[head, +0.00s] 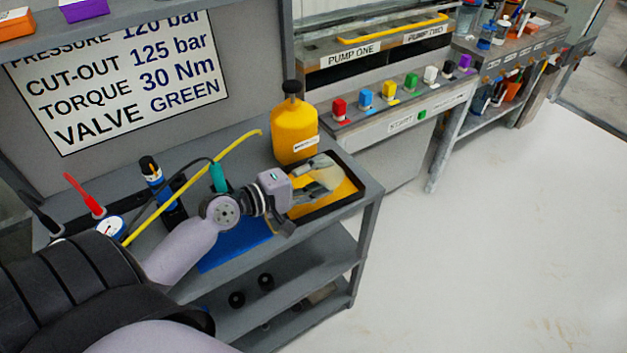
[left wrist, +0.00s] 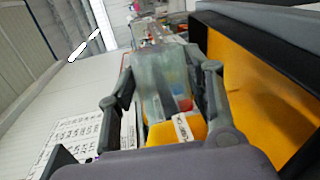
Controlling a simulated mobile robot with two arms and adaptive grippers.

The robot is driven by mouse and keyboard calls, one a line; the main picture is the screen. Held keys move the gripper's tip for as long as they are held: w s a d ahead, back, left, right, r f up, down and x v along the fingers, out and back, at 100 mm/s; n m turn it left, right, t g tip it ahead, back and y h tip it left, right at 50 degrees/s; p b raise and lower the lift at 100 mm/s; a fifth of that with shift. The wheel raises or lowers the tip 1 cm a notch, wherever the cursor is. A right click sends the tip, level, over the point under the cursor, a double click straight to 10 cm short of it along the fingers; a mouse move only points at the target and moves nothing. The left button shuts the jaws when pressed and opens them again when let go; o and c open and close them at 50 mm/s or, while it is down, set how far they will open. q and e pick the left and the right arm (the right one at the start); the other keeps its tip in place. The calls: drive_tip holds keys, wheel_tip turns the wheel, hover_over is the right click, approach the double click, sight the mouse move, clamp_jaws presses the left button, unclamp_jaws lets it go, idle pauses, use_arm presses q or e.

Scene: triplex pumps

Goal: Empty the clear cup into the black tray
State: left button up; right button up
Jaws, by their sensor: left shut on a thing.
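My left gripper (head: 318,178) is over the black tray (head: 338,208) at the right end of the grey cart. It is shut on the clear cup (head: 326,172), a pale see-through shape that appears tilted over. In the left wrist view the cup (left wrist: 163,80) shows as a greyish clear body between the two fingers (left wrist: 168,95). The cup's contents cannot be made out. The tray has a black rim and a yellow-orange inside; in the left wrist view its dark rim (left wrist: 240,38) fills the right side. My right gripper is not in view.
A yellow bottle (head: 294,132) with a black cap stands just behind the tray. A blue mat (head: 232,246), a teal item (head: 218,178), a yellow hose (head: 190,185) and a dark bottle (head: 152,172) are to the left. The pump bench (head: 395,115) stands beyond. White floor is clear at right.

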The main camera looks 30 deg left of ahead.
use_arm(q)
drive_tip(key=shift+d+m+p, duration=0.15)
drive_tip(key=shift+m+p, duration=0.25)
drive_tip(key=shift+m, duration=0.1)
drive_tip(key=shift+s+d+r+m+y+p, duration=0.1)
drive_tip(key=shift+d+r+m+y+p, duration=0.4)
drive_tip(key=shift+p, duration=0.6)
drive_tip(key=shift+s+f+m+b, duration=0.1)
drive_tip(key=shift+f+m+b, duration=0.2)
drive_tip(key=shift+f, duration=0.1)
drive_tip(key=p, duration=0.1)
drive_tip(key=r+m+p, duration=0.1)
drive_tip(key=p, duration=0.1)
drive_tip(key=shift+d+r, duration=0.2)
drive_tip(key=shift+d, duration=0.05)
drive_tip(key=f+m+y+p, duration=0.1)
drive_tip(key=m, duration=0.1)
drive_tip(key=f+m+p, duration=0.1)
drive_tip(key=m+p, duration=0.1)
drive_tip(key=shift+d+y, duration=0.35)
drive_tip(key=shift+y, duration=0.05)
drive_tip(key=shift+s+d+f+m+t+y+p, duration=0.2)
drive_tip(key=shift+s+d+m+y+p, duration=0.1)
drive_tip(key=shift+d+m+p, duration=0.75)
drive_tip(key=shift+s+d+f+m+t+y+p, duration=0.1)
drive_tip(key=shift+s+d+m+t+y+p, duration=0.15)
drive_tip(key=shift+d+m+p, duration=0.85)
drive_tip(key=shift+s+d+f+m+t+y+p, duration=0.25)
drive_tip(key=shift+d+m, duration=0.35)
drive_tip(key=shift+m, duration=1.05)
